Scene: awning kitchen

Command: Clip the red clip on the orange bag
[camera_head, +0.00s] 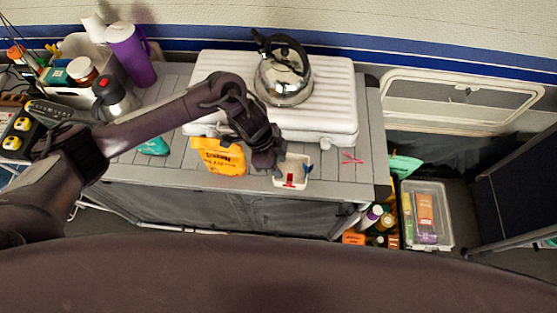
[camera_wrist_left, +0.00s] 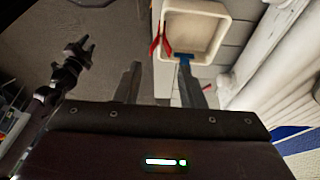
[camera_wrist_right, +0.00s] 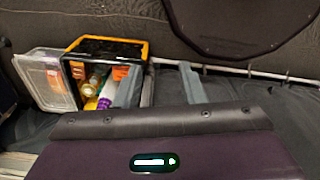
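The orange bag (camera_head: 220,157) lies on the grey counter, left of my left gripper in the head view. A small white square dish (camera_head: 305,159) is right beside that gripper. A red clip (camera_head: 291,180) is at the dish's near side; in the left wrist view the red clip (camera_wrist_left: 164,40) shows at the dish's left wall. A blue clip (camera_wrist_left: 184,64) is at the rim, close to one fingertip. My left gripper (camera_wrist_left: 160,72) is open and empty, pointing toward the dish. My right gripper (camera_wrist_right: 160,72) is open and empty, away from the counter.
A white case (camera_head: 335,95) with a kettle (camera_head: 284,80) on it stands behind the dish. A pinkish-red item (camera_head: 350,158) lies to the dish's right. A purple tumbler (camera_head: 133,55) is back left. A clear box (camera_head: 445,225) and a bin of bottles (camera_wrist_right: 92,45) are lower right.

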